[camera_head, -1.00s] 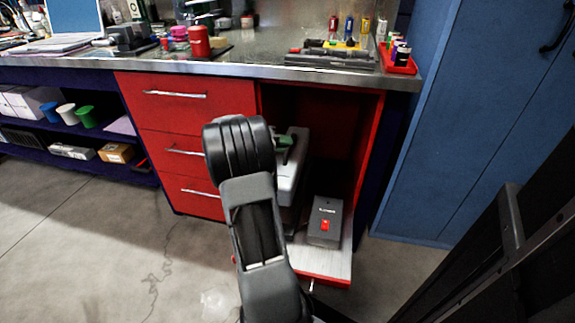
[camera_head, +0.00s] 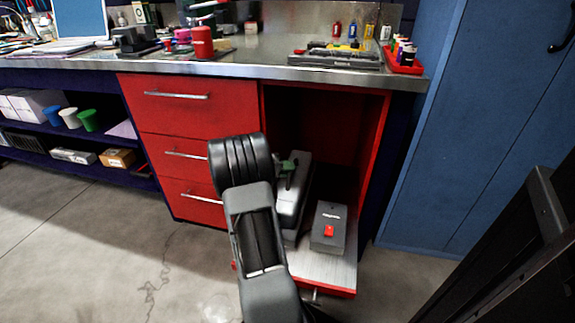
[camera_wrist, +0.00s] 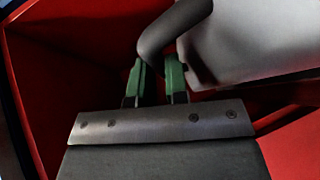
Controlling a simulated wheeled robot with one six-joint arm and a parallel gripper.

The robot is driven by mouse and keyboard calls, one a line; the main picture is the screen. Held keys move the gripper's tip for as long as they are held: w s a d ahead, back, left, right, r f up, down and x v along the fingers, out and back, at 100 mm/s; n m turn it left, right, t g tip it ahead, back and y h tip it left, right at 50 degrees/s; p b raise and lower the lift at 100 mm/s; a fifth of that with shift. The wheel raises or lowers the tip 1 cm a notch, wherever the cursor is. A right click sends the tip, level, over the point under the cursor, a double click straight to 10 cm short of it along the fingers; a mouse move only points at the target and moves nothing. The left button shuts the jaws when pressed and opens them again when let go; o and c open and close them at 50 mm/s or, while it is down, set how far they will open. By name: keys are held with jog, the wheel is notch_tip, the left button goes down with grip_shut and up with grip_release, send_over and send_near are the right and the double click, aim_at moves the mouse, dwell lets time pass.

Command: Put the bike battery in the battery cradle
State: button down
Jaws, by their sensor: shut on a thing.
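The bike battery (camera_head: 294,195), a long light grey block with a dark handle, is in the open compartment of the red cabinet in the head view. My gripper (camera_head: 287,168) has green fingertips and is shut on the battery's handle. In the wrist view, the green fingertips of my gripper (camera_wrist: 156,85) close around the dark handle, and the grey battery body (camera_wrist: 250,40) is at upper right. A darker part shows under the battery's lower end; I cannot tell whether it is the battery cradle or whether they touch. My arm hides the area to its left.
A grey box with a red switch (camera_head: 329,228) stands on the pull-out shelf (camera_head: 325,272), right of the battery. The red compartment walls close in on both sides. The steel worktop (camera_head: 255,68) overhangs above. A blue cabinet (camera_head: 475,130) stands at the right.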

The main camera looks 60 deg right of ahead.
dwell(0.4)
jog(key=c, duration=1.6)
grip_release()
jog(key=shift+f, duration=0.4)
jog(key=o, duration=0.5)
jog(key=shift+r, duration=0.1)
jog(key=shift+a+r, duration=0.1)
jog(key=shift+r, duration=0.05)
jog(key=p+v, duration=0.3)
jog(key=v, duration=0.8)
jog(key=s+a+r+n+t+y, duration=0.1)
jog(key=s+a+n+t+y, duration=0.1)
jog(key=a, duration=0.9)
jog(key=s+a+n+t+y, duration=0.2)
jog(key=a+n+t+y, duration=0.2)
jog(key=a, duration=0.8)
jog(key=s+a+r+n+t+y, duration=0.1)
jog(key=s+a+n+t+y, duration=0.2)
jog(key=a, duration=0.9)
jog(key=shift+r+n+t+y, duration=0.15)
jog(key=shift+t+y, duration=0.5)
jog(key=shift+t, duration=0.1)
jog(key=shift+r+n+t+y, duration=0.15)
jog(key=shift+t+y, duration=0.5)
jog(key=shift+t, duration=0.1)
